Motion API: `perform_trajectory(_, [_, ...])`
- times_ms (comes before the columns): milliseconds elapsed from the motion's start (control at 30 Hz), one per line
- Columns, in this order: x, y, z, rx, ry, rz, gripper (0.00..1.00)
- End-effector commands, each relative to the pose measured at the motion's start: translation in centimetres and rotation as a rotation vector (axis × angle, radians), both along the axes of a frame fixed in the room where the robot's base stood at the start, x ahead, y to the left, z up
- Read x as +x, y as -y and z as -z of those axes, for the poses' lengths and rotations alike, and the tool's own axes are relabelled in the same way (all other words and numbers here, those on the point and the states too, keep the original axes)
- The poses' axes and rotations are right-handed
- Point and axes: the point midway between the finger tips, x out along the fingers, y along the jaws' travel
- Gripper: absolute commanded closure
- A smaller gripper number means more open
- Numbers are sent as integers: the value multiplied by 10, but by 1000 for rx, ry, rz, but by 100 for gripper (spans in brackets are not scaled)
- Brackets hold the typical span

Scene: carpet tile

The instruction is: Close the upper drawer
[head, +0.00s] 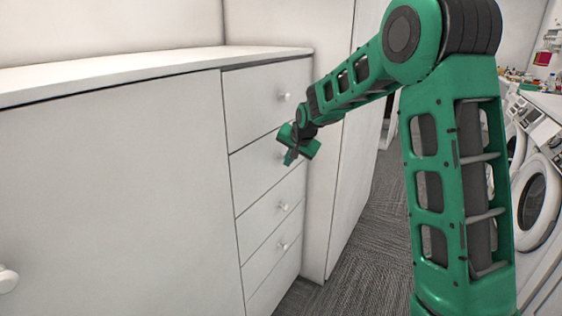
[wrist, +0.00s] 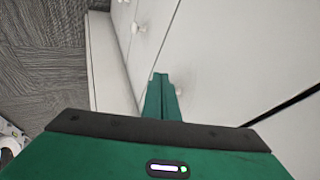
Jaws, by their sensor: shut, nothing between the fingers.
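The white cabinet has a column of drawers on its right side, each with a round white knob. The upper drawer (head: 255,105) is at the top of this column, and its knob (head: 285,97) is clear of my gripper. Its front looks about level with the fronts below; I cannot tell whether a small gap is left. My gripper (head: 289,158) is shut and empty, in front of the second drawer (head: 252,175) and partly over its knob. In the wrist view my gripper's fingers (wrist: 160,82) are together beside a white knob (wrist: 180,90); contact is unclear.
A tall white cabinet (head: 345,190) stands right of the drawers. Washing machines (head: 540,200) line the far right, with bottles (head: 540,80) on top. Grey carpet (head: 360,250) between them is clear. A large cabinet door (head: 110,190) fills the left.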

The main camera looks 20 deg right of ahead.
Motion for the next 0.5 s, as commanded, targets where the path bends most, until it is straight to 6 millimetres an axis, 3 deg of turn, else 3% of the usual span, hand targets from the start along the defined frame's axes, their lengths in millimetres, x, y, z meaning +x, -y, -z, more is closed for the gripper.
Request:
perform_trajectory(33, [-6,-2,-13,1,6,-3,100])
perform_trajectory(200, [-28,1,-40,0,4,-1,100])
perform_trajectory(500, [-54,3,-73,-1,1,2,100])
